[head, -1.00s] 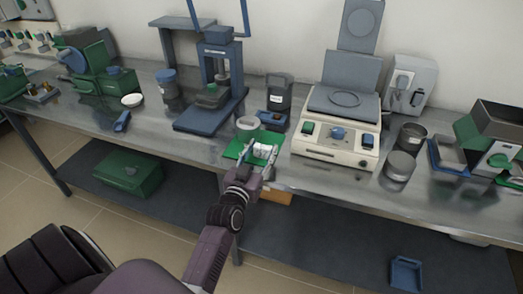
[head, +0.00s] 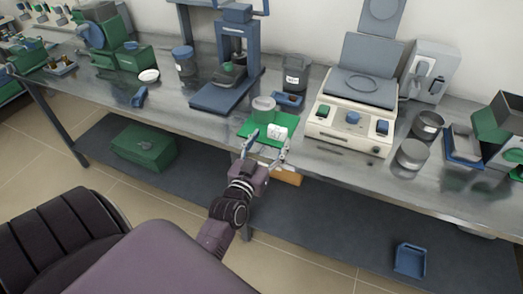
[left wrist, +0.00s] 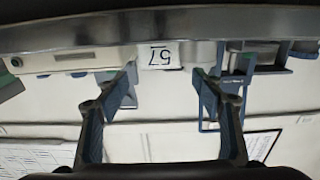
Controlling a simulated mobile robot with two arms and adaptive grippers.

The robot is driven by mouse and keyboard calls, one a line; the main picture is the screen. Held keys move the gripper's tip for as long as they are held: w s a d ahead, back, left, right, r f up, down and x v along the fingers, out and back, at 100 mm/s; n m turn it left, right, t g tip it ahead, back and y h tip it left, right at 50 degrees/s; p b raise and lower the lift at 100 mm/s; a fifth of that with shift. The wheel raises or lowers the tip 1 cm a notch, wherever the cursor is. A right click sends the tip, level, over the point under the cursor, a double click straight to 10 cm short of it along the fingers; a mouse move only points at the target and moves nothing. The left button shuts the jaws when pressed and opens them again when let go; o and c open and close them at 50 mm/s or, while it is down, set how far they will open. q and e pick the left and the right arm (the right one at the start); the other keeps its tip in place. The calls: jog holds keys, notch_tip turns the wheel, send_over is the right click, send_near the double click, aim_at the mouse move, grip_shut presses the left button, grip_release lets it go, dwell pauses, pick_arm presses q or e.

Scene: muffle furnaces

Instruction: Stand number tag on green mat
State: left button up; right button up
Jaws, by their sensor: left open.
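The white number tag (head: 277,132) stands upright on the green mat (head: 256,128), near its front right part. In the left wrist view the tag (left wrist: 158,55) appears upside down and reads 57. My left gripper (head: 266,147) is open and empty at the table's front edge, in front of the tag and apart from it. Its two spread fingers (left wrist: 165,76) show in the left wrist view with the tag beyond and between them. My right gripper is not in view.
A grey round container (head: 263,109) stands at the mat's back edge. A blue press (head: 231,75) is behind to the left, and a beige balance-like device (head: 348,122) is close on the right. A dark jar (head: 296,73) stands behind. The bench (head: 185,117) is clear left of the mat.

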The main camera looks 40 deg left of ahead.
pick_arm(q)
jog(key=p+v, duration=0.1)
jog(key=v, duration=0.6)
jog(key=shift+p, duration=0.3)
jog(key=s+d+f+m+g+h, duration=0.1)
jog(key=s+d+f+g, duration=0.25)
jog(key=f, duration=0.85)
jog(key=s+d+f+m+g+h, duration=0.15)
jog(key=s+d+f, duration=0.25)
jog(key=f, duration=0.8)
jog(key=s+d+f+g+h, duration=0.2)
jog(key=s+d+f+g, duration=0.2)
jog(key=f, duration=0.8)
jog(key=s+f+g, duration=0.2)
jog(key=s+f, duration=0.3)
jog(key=s, duration=0.4)
jog(key=s+a+f+m+g, duration=0.1)
jog(key=s+f+g, duration=0.2)
jog(key=s+f, duration=0.3)
jog(key=s+f+m+g, duration=0.1)
jog(key=s+f, duration=0.4)
jog(key=s, duration=0.8)
jog(key=shift+s+a+f+g, duration=0.2)
jog(key=shift+s+f+g, duration=0.2)
jog(key=shift+g, duration=0.4)
jog(key=shift+m+y, duration=0.25)
